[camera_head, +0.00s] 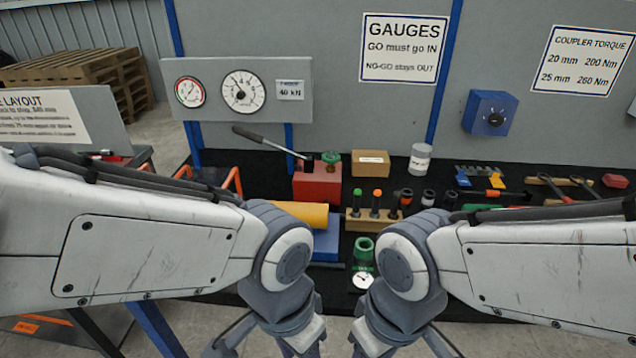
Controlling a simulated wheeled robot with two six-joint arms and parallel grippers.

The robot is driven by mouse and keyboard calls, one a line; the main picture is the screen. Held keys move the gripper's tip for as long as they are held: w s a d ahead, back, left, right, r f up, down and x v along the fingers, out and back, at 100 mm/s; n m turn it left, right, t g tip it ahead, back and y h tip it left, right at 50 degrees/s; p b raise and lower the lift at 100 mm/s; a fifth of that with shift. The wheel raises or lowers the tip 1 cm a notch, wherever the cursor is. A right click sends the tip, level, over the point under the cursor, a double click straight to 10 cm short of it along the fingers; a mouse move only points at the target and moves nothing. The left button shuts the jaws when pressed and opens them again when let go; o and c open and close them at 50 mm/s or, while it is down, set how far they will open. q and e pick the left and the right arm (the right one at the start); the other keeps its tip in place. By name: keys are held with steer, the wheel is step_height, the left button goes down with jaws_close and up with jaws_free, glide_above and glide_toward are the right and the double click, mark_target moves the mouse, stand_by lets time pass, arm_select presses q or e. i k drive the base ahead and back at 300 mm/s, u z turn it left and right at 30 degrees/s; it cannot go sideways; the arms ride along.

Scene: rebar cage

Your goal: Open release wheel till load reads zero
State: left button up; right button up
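A green wheel (331,157) sits on top of the red pump block (317,183) at the middle of the bench; I take it for the release wheel. A long lever (268,142) slants up to the left from the block. A large round dial (243,91) hangs on the grey panel behind, beside a small 40 kN label (290,90); its needle is too small to read surely. My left gripper (262,345) and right gripper (398,345) are at the bottom edge, well in front of the wheel and apart from it. Their fingertips are cut off.
A smaller red-rimmed gauge (190,92) hangs left of the dial. A yellow cylinder (300,212) lies in front of the block. A wooden rack (372,218), cardboard box (371,163) and white jar (420,160) stand to the right. A green ring (363,248) stands nearer.

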mark_target(333, 157)
steer(key=u, duration=0.3)
steer(key=i, duration=0.9)
steer(key=z, duration=0.3)
